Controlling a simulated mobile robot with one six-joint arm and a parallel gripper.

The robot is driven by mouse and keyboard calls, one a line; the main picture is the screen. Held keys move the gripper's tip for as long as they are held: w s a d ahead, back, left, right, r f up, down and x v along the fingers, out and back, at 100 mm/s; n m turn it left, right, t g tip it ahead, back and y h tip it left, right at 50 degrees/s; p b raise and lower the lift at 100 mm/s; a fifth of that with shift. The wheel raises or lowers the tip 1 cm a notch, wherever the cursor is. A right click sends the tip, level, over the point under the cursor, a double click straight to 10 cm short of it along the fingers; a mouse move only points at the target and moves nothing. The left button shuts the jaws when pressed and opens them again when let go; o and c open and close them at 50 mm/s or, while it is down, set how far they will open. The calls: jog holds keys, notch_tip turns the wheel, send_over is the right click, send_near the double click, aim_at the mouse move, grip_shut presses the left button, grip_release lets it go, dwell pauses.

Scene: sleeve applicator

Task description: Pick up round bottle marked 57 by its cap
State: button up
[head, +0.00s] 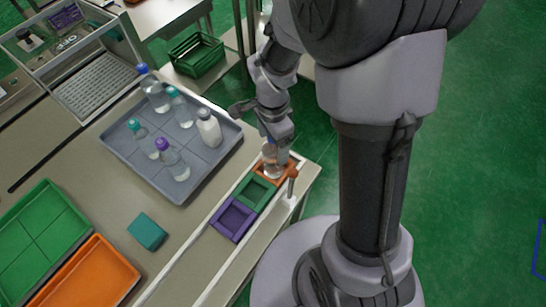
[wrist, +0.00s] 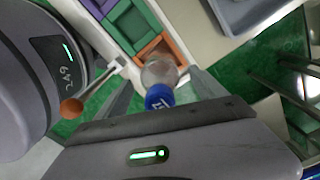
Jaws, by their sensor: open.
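A clear round bottle (wrist: 160,72) with a blue cap (wrist: 159,97) shows in the wrist view, its base at the orange square holder (wrist: 172,44). White marks are on the cap, but I cannot read them surely. My gripper (wrist: 163,82) is open, with one finger on each side of the bottle near the cap; contact is not visible. In the head view my gripper (head: 276,146) is over the orange holder (head: 286,169) at the table's right edge. The bottle (head: 271,168) shows below it; its cap is hidden there.
A grey tray (head: 205,172) holds several bottles with blue, teal, purple and white caps. Green (head: 257,191) and purple (head: 234,219) holders adjoin the orange one. A post with an orange ball (wrist: 72,108) stands close by. A teal block (head: 147,231) lies on the table.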

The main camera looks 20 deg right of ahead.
jog(key=shift+r, duration=0.1)
grip_shut()
dwell(0.3)
